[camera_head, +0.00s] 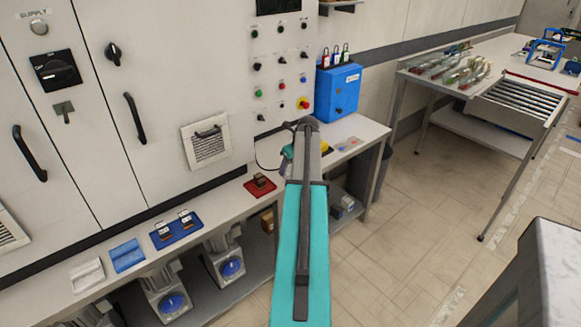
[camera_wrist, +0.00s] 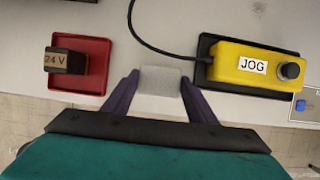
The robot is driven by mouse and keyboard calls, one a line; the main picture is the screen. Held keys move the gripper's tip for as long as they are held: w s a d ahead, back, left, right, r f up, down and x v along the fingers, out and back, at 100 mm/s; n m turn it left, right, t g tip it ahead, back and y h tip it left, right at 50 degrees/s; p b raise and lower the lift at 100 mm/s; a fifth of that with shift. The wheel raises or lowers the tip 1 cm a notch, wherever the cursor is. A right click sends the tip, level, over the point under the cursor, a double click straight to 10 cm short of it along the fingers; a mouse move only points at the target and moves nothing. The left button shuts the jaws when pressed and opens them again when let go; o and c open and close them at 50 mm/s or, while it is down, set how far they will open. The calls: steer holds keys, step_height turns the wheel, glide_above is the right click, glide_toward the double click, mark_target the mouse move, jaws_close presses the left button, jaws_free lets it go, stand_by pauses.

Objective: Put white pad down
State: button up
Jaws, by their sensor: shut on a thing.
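The white pad (camera_wrist: 160,80) is a small pale grey-white block in the wrist view. My gripper (camera_wrist: 159,88) is shut on it, with one purple finger at each side. The pad is over the pale bench top (camera_wrist: 150,28), between a red mat and a yellow box. I cannot tell whether it touches the bench. In the head view my gripper (camera_head: 287,160) is over the bench, partly behind my arm, and the pad is hidden there.
The red mat (camera_wrist: 97,78) bears a block marked 24 V (camera_wrist: 66,60). The yellow JOG box (camera_wrist: 232,64) sits right of the pad on a black base, its cable running above the pad. A blue wall box (camera_head: 339,90) stands behind. Bare bench shows around the pad.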

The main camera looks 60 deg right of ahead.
steer(key=shift+f, duration=0.1)
steer(key=o, duration=1.1)
steer(key=v, duration=1.2)
steer(key=shift+b, duration=0.4)
